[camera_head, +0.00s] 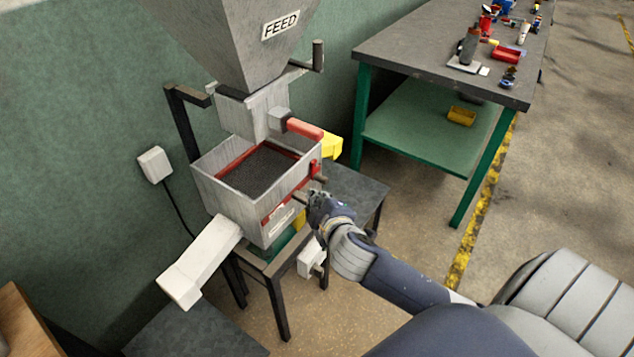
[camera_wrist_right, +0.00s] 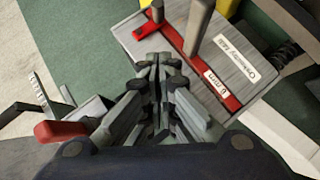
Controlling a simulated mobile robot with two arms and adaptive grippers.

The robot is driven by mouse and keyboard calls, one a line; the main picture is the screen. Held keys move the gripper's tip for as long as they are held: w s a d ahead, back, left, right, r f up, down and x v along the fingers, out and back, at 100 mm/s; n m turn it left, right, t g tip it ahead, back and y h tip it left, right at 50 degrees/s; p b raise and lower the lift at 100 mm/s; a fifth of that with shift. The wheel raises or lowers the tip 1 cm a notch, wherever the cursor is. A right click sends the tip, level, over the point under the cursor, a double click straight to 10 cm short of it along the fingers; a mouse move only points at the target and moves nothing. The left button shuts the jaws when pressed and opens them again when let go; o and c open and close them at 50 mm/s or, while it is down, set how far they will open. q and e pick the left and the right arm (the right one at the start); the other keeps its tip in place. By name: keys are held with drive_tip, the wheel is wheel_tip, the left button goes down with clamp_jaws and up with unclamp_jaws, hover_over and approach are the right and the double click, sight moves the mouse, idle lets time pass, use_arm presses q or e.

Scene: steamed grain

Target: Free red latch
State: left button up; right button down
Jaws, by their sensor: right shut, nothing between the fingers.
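A red latch (camera_head: 314,168) is on the right-hand side of the grey metal box under the feed hopper. In the right wrist view a red strip (camera_wrist_right: 205,78) runs along the grey box face, with a short red crosspiece (camera_wrist_right: 147,29) at its upper end and a grey upright lever (camera_wrist_right: 196,28) standing out from it. I cannot tell which red part is the latch there. My right gripper (camera_head: 318,197) is shut and empty beside this face; its closed fingertips (camera_wrist_right: 158,68) point towards the red strip, apparently just short of it. My left gripper is out of view.
The hopper marked FEED (camera_head: 250,45) hangs above the box (camera_head: 225,190), which holds dark grain. A red-handled lever (camera_head: 303,128) and a yellow part (camera_head: 331,148) stick out nearby. A white chute (camera_head: 200,262) slopes left. A cluttered workbench (camera_head: 400,42) stands at the back right.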

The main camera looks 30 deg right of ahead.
approach(314, 178)
drive_tip(key=w+a, duration=0.1)
drive_tip(key=w+a+r, duration=0.1)
drive_tip(key=w, duration=0.1)
drive_tip(key=shift+a+r+p, duration=0.1)
drive_tip(key=shift+p, duration=0.2)
drive_tip(key=d, duration=0.1)
drive_tip(key=w+d+f, duration=0.1)
drive_tip(key=d+f, duration=0.1)
drive_tip(key=shift+w+d+f, duration=0.15)
drive_tip(key=shift+w+f, duration=0.1)
drive_tip(key=shift+w, duration=0.1)
drive_tip(key=shift+w+d+f, duration=0.15)
drive_tip(key=shift+d+f, duration=0.1)
drive_tip(key=shift+f, duration=0.25)
drive_tip(key=shift+p, duration=0.3)
